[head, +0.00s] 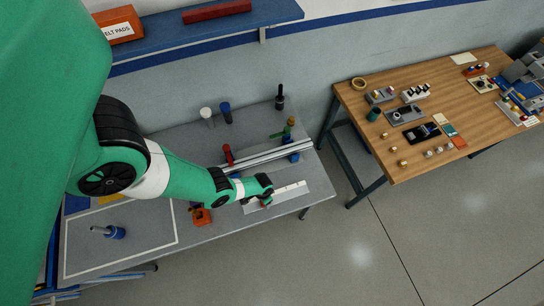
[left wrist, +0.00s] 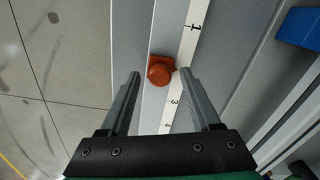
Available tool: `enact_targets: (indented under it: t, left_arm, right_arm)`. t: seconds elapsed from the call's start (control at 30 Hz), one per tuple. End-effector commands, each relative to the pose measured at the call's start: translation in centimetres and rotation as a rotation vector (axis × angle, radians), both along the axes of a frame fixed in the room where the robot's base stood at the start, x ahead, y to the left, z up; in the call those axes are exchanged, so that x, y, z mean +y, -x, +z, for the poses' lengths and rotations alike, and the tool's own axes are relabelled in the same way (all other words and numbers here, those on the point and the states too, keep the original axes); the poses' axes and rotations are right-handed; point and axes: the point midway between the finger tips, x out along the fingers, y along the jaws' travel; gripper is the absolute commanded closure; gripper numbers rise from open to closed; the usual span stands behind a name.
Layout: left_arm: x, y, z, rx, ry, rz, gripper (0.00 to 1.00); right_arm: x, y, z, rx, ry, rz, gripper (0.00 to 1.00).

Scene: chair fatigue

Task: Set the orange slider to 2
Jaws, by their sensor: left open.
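The orange slider (left wrist: 160,70) sits on a grey rail beside a white number scale (left wrist: 188,45) in the left wrist view. The numerals 1, 3 and 4 are readable. The slider stands between 1 and 3, and the numeral 2 is hidden there. My left gripper (left wrist: 160,74) is open, with one finger on each side of the slider. Whether a finger touches it I cannot tell. In the head view my left gripper (head: 265,197) is low over the near end of the white scale (head: 291,191), hiding most of the slider. My right gripper is out of view.
A blue block (left wrist: 300,27) stands right of the scale. An orange block (head: 201,216) lies left of my gripper. A wooden table (head: 440,90) with small parts stands at right.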

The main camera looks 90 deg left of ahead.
Motion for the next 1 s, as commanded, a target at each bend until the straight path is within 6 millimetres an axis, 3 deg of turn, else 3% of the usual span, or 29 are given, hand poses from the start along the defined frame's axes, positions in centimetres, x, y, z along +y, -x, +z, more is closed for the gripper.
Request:
enact_targets:
  t: [0.13,0.33,0.5,1.0]
  left_arm:
    - [0.0,0.0,1.4,-0.002,-0.001,0.000,0.36]
    - [0.0,0.0,5.5,-0.002,-0.001,0.000,0.36]
    - [0.0,0.0,7.4,0.000,0.000,0.000,0.36]
    - [0.0,0.0,7.5,0.000,0.000,0.000,0.36]
  right_arm:
    - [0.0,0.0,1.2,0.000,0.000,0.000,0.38]
    - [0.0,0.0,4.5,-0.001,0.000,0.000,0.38]
    - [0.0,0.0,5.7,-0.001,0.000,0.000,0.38]
    - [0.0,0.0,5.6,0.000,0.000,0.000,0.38]
